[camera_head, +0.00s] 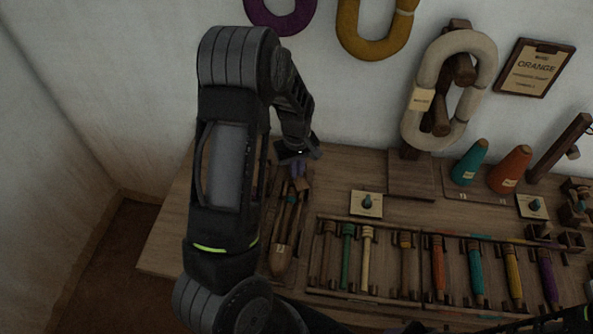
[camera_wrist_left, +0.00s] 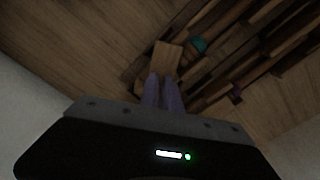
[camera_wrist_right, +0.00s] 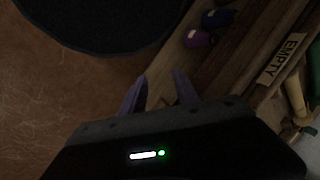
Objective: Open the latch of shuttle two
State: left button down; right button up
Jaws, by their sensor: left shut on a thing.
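Several long brown wooden shuttles (camera_head: 283,235) lie side by side at the left end of the bench, one with a small label that I cannot read. My left gripper (camera_head: 297,168) reaches down to their far end. In the left wrist view its purple fingers (camera_wrist_left: 163,88) are shut on a small pale wooden piece (camera_wrist_left: 167,58) beside the shuttles; I cannot tell for sure whether this is the latch of shuttle two. My right gripper (camera_wrist_right: 160,92) is open and empty.
A rack (camera_head: 388,292) of coloured bobbins stands right of the shuttles. Teal (camera_head: 469,163) and orange (camera_head: 511,168) cones stand behind it. A skein (camera_head: 413,100) hangs on a winder by the wall. An "EMPTY" label (camera_wrist_right: 281,60) shows in the right wrist view.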

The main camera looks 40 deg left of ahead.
pick_arm(q)
jog(key=shift+n, duration=0.3)
jog(key=n+p, duration=0.1)
jog(key=n, duration=0.4)
jog(key=shift+r+p, duration=0.1)
jog(key=shift+p, duration=0.25)
jog(key=n+p, duration=0.2)
jog(key=n, duration=0.3)
jog(key=shift+n, duration=0.4)
jog(key=c, duration=1.8)
grip_release()
